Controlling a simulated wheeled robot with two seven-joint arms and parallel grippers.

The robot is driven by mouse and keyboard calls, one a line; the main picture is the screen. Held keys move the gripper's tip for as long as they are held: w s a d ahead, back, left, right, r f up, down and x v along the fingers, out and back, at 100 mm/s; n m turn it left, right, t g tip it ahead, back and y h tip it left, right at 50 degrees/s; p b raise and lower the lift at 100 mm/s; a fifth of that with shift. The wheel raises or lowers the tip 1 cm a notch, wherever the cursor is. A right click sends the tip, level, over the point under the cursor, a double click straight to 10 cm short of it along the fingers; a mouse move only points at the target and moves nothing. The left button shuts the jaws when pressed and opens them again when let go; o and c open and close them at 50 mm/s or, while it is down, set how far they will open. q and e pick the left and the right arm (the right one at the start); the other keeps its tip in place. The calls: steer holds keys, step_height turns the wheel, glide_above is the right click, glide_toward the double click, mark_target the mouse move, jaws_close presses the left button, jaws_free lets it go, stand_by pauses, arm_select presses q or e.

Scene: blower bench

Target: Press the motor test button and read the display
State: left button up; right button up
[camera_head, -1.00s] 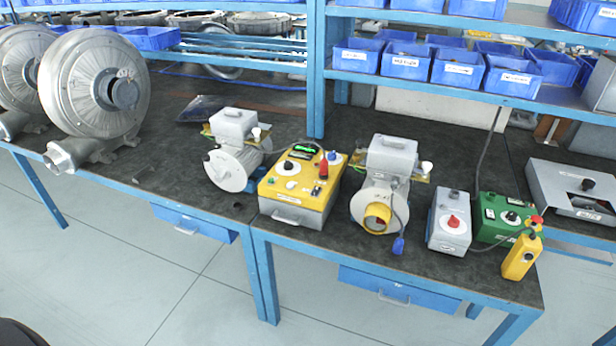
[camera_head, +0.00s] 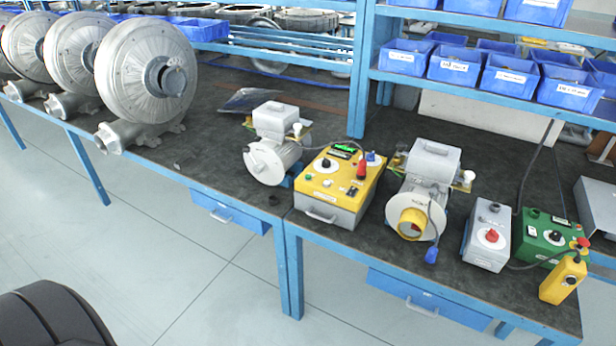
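A yellow-topped test box (camera_head: 339,187) stands near the front of the bench, between two grey motors. Its top carries a small lit green display (camera_head: 344,148), a black knob, a red plug-like part and several small buttons. The writing on the display is too small to read, and I cannot tell which button is the motor test button. One grey motor (camera_head: 272,150) stands left of the box and the other (camera_head: 425,180), with a yellow ring, stands right of it. Neither of my grippers is in view.
A grey box with a red knob (camera_head: 487,236), a green box (camera_head: 548,240) and a yellow pendant (camera_head: 563,279) stand at the right of the bench. Large blower housings (camera_head: 146,75) stand at the left. Blue bins (camera_head: 510,78) fill the shelf above. Open floor (camera_head: 130,230) lies in front.

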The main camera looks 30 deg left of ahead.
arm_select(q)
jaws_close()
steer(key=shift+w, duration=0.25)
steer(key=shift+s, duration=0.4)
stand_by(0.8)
